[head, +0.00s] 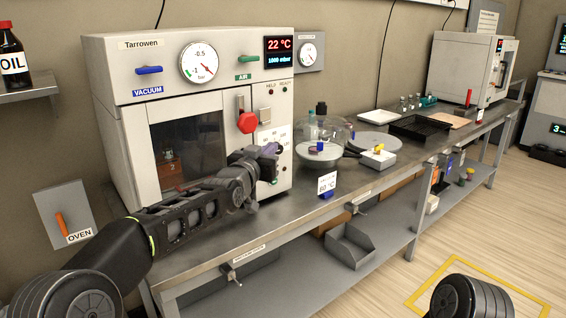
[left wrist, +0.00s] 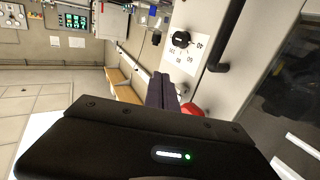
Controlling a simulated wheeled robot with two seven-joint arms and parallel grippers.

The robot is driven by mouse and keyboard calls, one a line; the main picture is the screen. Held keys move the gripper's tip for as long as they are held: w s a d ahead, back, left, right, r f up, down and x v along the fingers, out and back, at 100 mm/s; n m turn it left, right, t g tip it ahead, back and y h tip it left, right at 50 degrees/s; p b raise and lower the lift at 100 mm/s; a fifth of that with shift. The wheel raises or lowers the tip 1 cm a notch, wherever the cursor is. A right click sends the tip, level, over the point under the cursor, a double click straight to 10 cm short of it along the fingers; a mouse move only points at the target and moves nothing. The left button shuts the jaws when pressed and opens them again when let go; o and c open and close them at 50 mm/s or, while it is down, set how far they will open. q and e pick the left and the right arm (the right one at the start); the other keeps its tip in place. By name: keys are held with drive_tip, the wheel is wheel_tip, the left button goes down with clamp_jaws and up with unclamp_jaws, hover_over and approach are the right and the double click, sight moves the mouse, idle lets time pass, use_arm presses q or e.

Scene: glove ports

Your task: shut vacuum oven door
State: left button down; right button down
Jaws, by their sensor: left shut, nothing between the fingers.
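The vacuum oven (head: 110,85) stands at the left of the bench. Its door (head: 188,118) with a dark window lies about flush with the front; I cannot tell whether it is fully shut. A red latch knob (head: 247,122) sits on a lever at the door's right side; it also shows in the left wrist view (left wrist: 191,109). My left gripper (head: 268,158) is shut and empty, in front of the oven's lower right, below the knob. In the wrist view its fingers (left wrist: 160,90) overlap the knob's edge; contact is unclear. My right gripper is not in view.
A numbered dial panel (left wrist: 188,48) is close to my left fingers. Right of the oven are a glass bell jar (head: 330,132), a small white box (head: 378,158) and a black tray (head: 420,128). A second white oven (head: 455,65) stands at the bench's far end.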

use_arm(q)
drive_tip(key=s+d, duration=0.1)
drive_tip(key=s, duration=0.1)
drive_tip(key=s+d, duration=0.2)
drive_tip(key=shift+s+r, duration=0.1)
